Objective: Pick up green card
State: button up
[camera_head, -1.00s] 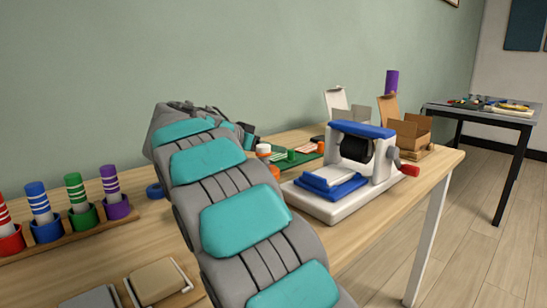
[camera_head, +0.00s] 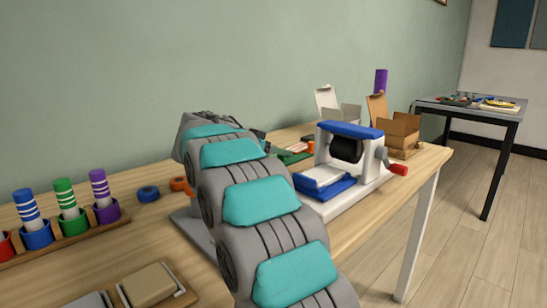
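I cannot make out a green card for certain. A flat green piece (camera_head: 288,157) lies on the wooden table just right of my arm's far end, partly hidden by the arm; I cannot tell whether it is a card or a mat. My grey and teal arm rises from the bottom centre and reaches over the table. Its far end bends away behind its own links, with only some dark parts showing beyond it. My gripper's fingers are hidden, so I cannot see whether they hold anything.
A white and blue press (camera_head: 345,160) with a red-tipped crank stands right of my arm. Open boxes (camera_head: 400,130) stand behind it. Striped tubes in coloured cups fill a wooden rack (camera_head: 75,240) at left. Blue tape (camera_head: 148,194) lies between. A second table (camera_head: 470,105) stands far right.

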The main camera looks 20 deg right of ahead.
grip_shut()
dwell(0.6)
